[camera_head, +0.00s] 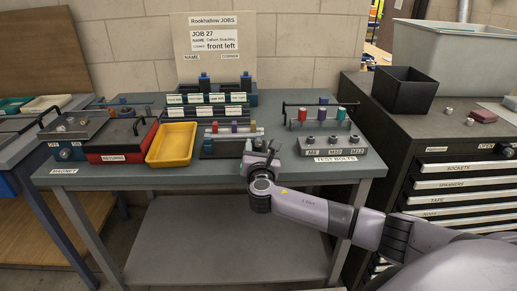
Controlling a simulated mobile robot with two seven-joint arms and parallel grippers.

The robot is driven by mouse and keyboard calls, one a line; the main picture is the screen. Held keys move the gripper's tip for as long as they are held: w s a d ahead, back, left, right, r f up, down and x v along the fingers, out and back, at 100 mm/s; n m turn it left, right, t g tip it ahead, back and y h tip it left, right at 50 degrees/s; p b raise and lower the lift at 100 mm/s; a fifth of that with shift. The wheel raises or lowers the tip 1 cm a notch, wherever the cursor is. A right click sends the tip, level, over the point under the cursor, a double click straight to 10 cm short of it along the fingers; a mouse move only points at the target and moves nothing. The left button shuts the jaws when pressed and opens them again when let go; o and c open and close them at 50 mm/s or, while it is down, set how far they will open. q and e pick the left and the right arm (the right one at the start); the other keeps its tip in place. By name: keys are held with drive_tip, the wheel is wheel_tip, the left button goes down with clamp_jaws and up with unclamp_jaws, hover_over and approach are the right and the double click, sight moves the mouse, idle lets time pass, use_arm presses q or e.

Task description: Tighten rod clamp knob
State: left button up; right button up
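My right gripper (268,150) is at the front middle of the grey workbench (210,177), on an arm coming in from the lower right. It is beside the right end of a low dark fixture (222,149) carrying a light rod. Small red, purple and orange cylinders (234,128) stand along this fixture. A small blue part (257,142) shows close behind the gripper; I cannot tell whether it is the clamp knob or whether the gripper touches it. The fingers are too small and dark to read. My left gripper is not in view.
A yellow tray (171,145) and a red-sided box (120,144) stand to the left. A "TEST BOLTS" block (333,148) and a black-railed rack (321,116) stand to the right. A sign board (215,50) is behind. A black bin (403,91) sits on the drawer cabinet.

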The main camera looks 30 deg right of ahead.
clamp_jaws()
